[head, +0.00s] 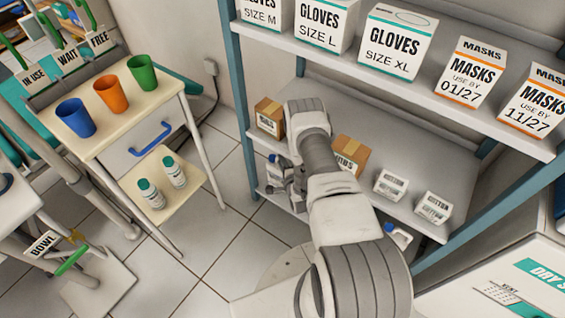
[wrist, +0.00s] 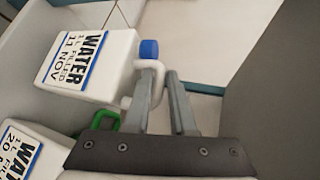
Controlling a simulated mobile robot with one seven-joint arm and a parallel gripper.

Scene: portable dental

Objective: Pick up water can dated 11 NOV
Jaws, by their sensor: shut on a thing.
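The white water can dated 11 NOV (wrist: 85,62) lies sideways in the wrist picture, with a blue cap (wrist: 149,50) and a white handle. My gripper (wrist: 161,76) is at its handle and shut on it; the fingers hide part of the handle. In the head view, a white can (head: 274,168) shows in part beside my gripper at the lower shelf's left end, its label too small to read. A second water can, its date starting with 20 (wrist: 24,158), stands close by in the wrist view. A green handle or cap (wrist: 106,117) shows near my gripper.
Boxes including cotton (head: 433,207) stand on the shelf above the cans. Another white can (head: 398,236) is partly hidden by my arm. A blue shelf post (head: 237,80) is close on the left. Tiled floor (head: 225,240) is open left of the shelves.

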